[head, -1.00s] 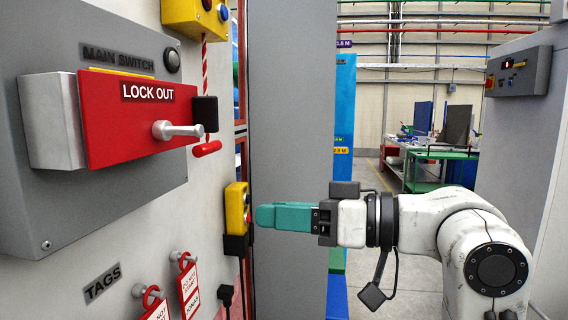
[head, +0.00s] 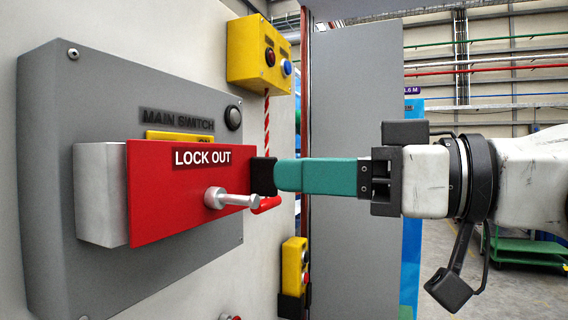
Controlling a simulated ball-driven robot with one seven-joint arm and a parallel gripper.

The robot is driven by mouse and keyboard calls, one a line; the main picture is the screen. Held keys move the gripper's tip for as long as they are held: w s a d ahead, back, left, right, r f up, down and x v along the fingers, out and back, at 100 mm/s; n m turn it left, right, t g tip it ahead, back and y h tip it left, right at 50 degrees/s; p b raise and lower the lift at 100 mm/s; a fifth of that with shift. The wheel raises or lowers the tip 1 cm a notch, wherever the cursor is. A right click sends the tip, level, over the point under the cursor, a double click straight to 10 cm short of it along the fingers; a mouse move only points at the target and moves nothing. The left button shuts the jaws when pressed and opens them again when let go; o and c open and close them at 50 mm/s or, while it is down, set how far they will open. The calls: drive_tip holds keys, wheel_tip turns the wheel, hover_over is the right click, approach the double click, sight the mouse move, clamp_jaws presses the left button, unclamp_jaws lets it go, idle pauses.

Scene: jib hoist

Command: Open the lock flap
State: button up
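The red lock flap (head: 165,205) with a "LOCK OUT" label lies across the front of the grey main switch box and looks closed. A silver bolt-like handle (head: 232,200) sticks out of its lower right part. A black tab (head: 263,177) is at the flap's right edge. My gripper (head: 280,175) has teal fingers pointing left, with the tips right at the black tab. I cannot tell whether they touch or grip it. The fingers overlap in this side view, so their opening is hidden.
A grey switch panel (head: 60,230) carries the box, with a black round knob (head: 233,118). A yellow button box (head: 258,55) is above right, and a smaller yellow one (head: 295,265) hangs below my gripper. A grey column (head: 355,90) stands behind my fingers.

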sight(224, 182)
drive_tip(key=shift+x, duration=1.65)
clamp_jaws()
